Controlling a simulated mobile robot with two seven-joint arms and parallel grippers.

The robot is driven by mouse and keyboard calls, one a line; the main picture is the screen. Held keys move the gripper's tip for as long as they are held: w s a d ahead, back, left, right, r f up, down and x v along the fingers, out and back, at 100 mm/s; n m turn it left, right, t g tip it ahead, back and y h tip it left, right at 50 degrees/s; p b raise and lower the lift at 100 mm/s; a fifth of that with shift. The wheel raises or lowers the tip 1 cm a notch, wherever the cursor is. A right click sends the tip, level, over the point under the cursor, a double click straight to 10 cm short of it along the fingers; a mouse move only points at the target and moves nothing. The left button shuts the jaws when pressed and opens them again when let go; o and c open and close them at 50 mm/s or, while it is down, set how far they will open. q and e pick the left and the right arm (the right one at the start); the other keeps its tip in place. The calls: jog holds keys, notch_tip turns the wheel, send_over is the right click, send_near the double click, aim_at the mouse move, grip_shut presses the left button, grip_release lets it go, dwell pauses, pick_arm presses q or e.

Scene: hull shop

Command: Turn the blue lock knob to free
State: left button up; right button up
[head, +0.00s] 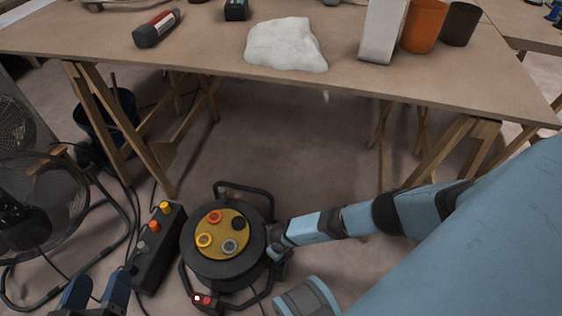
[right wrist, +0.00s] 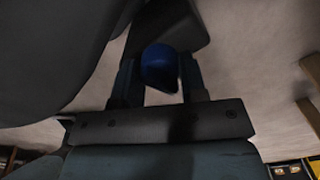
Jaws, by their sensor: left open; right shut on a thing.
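The blue lock knob (right wrist: 160,66) shows in the right wrist view between the two fingers of my right gripper, which is shut on it. In the head view my right gripper (head: 275,252) is at the right side of the black cable reel (head: 197,268), and the knob is hidden there. The reel has a yellow face with several round sockets. I cannot tell the knob's turned position. My left gripper (head: 97,292) is open and empty at the lower left, apart from the reel.
A black box with coloured knobs (head: 152,262) stands left of the reel, and a fan (head: 35,210) stands farther left. Cables lie on the floor between them. A wooden trestle table (head: 200,58) stands behind, holding a white cloth (head: 285,44) and containers. Floor under the table is mostly clear.

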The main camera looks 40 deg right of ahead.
pick_arm(q)
jog(key=shift+f, duration=0.2)
pick_arm(e)
jog(key=n, duration=0.5)
jog(key=shift+n, duration=0.3)
pick_arm(q)
jog(key=shift+r, duration=0.1)
pick_arm(e)
jog(key=shift+n, duration=0.3)
jog(key=o, duration=0.9)
jog(key=shift+r, duration=0.1)
jog(key=shift+r, duration=0.35)
pick_arm(q)
notch_tip(320, 180, up, 8)
jog(key=a+n+t+p, duration=0.1)
jog(key=t+p, duration=0.2)
jog(key=p, duration=0.4)
jog(key=shift+r+y+p, duration=0.15)
jog(key=shift+y+p, duration=0.15)
jog(key=shift+p, duration=0.05)
pick_arm(e)
notch_tip(320, 180, up, 13)
